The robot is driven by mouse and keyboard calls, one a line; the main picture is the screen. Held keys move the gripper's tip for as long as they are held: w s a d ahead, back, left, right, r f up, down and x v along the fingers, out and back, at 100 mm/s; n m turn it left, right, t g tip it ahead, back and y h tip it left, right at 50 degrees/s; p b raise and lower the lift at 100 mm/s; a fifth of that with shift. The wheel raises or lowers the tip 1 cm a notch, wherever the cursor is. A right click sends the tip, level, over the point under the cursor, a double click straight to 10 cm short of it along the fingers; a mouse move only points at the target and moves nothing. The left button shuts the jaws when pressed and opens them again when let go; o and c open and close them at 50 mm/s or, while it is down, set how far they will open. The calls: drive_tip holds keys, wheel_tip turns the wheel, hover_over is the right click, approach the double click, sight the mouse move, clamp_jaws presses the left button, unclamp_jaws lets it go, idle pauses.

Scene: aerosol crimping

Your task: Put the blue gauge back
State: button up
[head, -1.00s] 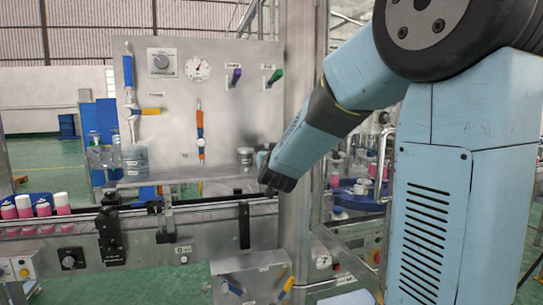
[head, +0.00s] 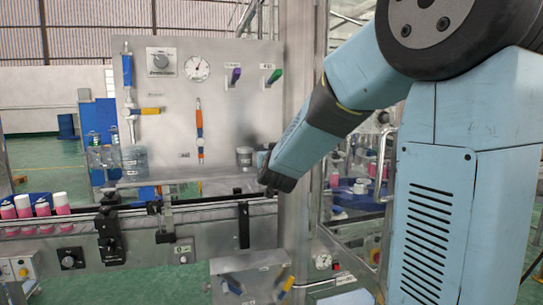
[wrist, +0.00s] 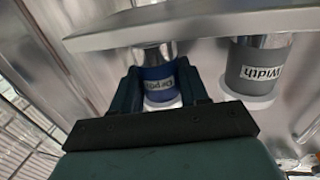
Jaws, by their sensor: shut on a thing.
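The blue gauge (wrist: 159,86) shows in the wrist view, with a white label that reads "Depth" upside down and a white disc at one end. My gripper (wrist: 158,72) is shut on it, one dark finger on each side. The gauge's metal end is close to the metal shelf (wrist: 190,21); I cannot tell whether they touch. In the head view my gripper (head: 277,181) is low at the right end of the panel's shelf, and the arm mostly hides the blue gauge there.
A grey gauge labelled "Width" (wrist: 257,68) stands beside the blue one, and also shows in the head view (head: 244,158). A metal post (head: 296,110) rises close to my gripper. A conveyor (head: 215,208) with pink cans (head: 62,203) runs below the shelf.

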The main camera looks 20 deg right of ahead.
drive_tip(key=shift+f, duration=0.45)
idle(0.5)
drive_tip(key=o, duration=1.2)
drive_tip(key=shift+o, duration=0.2)
drive_tip(key=shift+s, duration=0.1)
drive_tip(key=v, duration=1.3)
drive_tip(key=shift+s, duration=0.3)
drive_tip(key=shift+a+f, duration=0.1)
drive_tip(key=shift+a, duration=0.05)
